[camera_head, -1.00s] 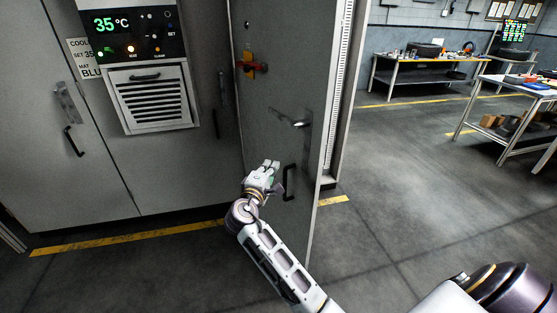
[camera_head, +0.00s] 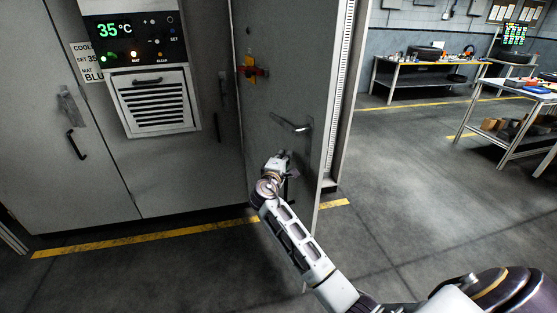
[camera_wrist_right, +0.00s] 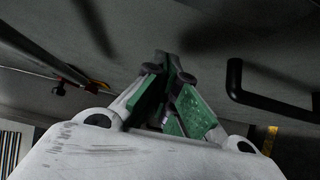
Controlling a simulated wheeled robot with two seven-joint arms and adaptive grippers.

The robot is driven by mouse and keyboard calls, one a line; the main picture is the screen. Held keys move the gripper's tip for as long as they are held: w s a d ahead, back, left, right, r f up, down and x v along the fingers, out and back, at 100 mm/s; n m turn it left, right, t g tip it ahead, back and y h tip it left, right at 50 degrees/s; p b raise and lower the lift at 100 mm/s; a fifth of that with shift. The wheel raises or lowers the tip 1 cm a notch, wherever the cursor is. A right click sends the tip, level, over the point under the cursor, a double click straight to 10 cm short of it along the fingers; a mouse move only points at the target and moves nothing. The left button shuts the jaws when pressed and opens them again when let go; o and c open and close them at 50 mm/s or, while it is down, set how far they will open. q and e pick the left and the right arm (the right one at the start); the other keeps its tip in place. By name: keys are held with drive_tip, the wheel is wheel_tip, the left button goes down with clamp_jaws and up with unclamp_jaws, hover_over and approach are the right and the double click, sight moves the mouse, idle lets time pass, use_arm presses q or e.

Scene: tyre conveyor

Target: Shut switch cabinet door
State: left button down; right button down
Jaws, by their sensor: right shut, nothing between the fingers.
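The grey switch cabinet door (camera_head: 300,85) stands open, angled out from the cabinet toward me. It carries a red and yellow switch (camera_head: 252,70), a metal lever handle (camera_head: 290,124) and a black pull handle, mostly hidden behind my arm in the head view. My right gripper (camera_head: 281,156) is shut and empty, in front of the door just below the lever. In the right wrist view its green-padded fingers (camera_wrist_right: 173,72) point at the grey door face, left of the black pull handle (camera_wrist_right: 262,95). I cannot tell whether they touch it. My left gripper is not in view.
The grey cabinet with a 35°C display panel (camera_head: 131,40) and vent (camera_head: 155,100) stands at left. A yellow floor line (camera_head: 150,236) runs along its foot. Workbenches (camera_head: 425,65) stand at the back right. The floor between is clear.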

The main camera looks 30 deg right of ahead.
drive_tip(key=shift+d, duration=1)
drive_tip(key=shift+d, duration=0.15)
